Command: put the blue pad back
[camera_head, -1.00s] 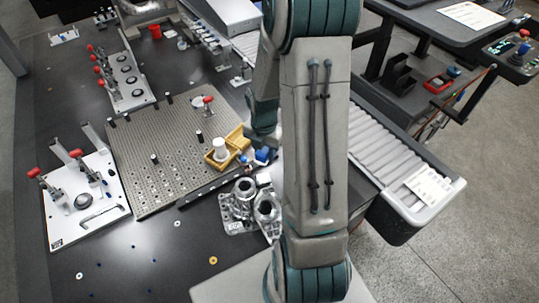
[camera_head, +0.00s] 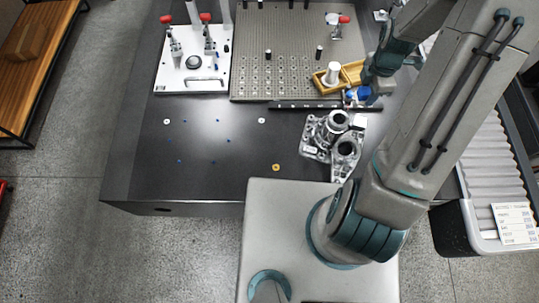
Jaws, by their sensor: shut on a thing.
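My gripper (camera_head: 364,96) is at the right of the table, low beside the yellow tray. It is shut on a small blue thing, which I take to be the blue pad (camera_head: 359,93); the fingers and wrist partly hide it. The yellow tray (camera_head: 322,86) has compartments and lies just left of and behind the gripper. A white cylinder (camera_head: 333,70) stands in its left part. My wrist covers the tray's right end. I cannot tell whether the blue pad touches anything below.
A grey metal casting (camera_head: 316,140) lies in front of the gripper. A dark bar (camera_head: 295,105) runs along the front of the perforated plate (camera_head: 290,50). A white clamp fixture (camera_head: 190,82) stands at left. The dark table front is mostly clear, with small washers.

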